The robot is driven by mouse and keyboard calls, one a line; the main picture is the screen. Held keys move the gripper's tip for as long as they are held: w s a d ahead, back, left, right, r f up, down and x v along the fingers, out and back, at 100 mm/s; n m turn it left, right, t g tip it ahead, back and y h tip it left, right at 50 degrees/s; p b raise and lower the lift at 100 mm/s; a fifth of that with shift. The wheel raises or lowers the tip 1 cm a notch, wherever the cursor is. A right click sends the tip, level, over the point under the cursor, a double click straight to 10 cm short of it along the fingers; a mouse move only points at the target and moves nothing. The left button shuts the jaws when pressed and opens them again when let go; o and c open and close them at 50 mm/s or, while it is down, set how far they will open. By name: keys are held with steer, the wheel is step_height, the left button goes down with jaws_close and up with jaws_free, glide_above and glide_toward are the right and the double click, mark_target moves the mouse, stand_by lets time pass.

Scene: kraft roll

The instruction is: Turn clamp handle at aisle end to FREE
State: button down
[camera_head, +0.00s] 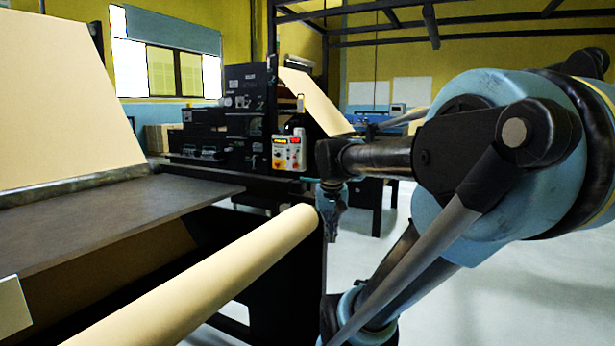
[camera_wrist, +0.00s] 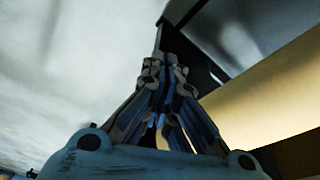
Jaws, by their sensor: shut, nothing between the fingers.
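A long tan kraft roll (camera_head: 215,272) slants across the head view, its far end close to my gripper (camera_head: 334,225). My gripper points down just right of that end. The roll also fills the right side of the wrist view (camera_wrist: 265,92). There my gripper (camera_wrist: 164,64) shows with its fingers together and nothing visible between them. The fingertips overlap a dark frame edge (camera_wrist: 180,45) in the picture; I cannot tell whether they touch it. I cannot make out the clamp handle or a FREE mark in either view.
A dark flat table (camera_head: 120,212) lies left of the roll. A control box (camera_head: 289,152) with coloured buttons is mounted on the dark machine behind. Pale open floor (camera_head: 490,305) lies to the right, partly behind my arm.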

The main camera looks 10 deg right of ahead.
steer(key=w+r+m, duration=0.1)
steer(key=w+r, duration=0.5)
steer(key=w, duration=0.4)
steer(key=w+r+m+h, duration=0.1)
steer(key=w+r+m, duration=0.1)
steer(key=w+r, duration=0.5)
steer(key=w+r+m, duration=0.2)
steer(key=w+r, duration=0.4)
steer(key=w, duration=0.9)
steer(key=shift+w+a+r+t+h, duration=0.15)
steer(key=shift+w+a+t+h, duration=0.15)
steer(key=shift+a, duration=0.1)
steer(key=shift+s+a+f, duration=0.1)
steer(key=shift+s+f, duration=0.05)
steer(key=shift+f, duration=1.3)
steer(key=shift+s+a+f, duration=0.1)
steer(key=shift+s+f, duration=0.05)
steer(key=shift+f, duration=1.35)
steer(key=shift+s+a+f, duration=0.1)
steer(key=shift+s+f, duration=0.05)
steer(key=shift+f, duration=1.3)
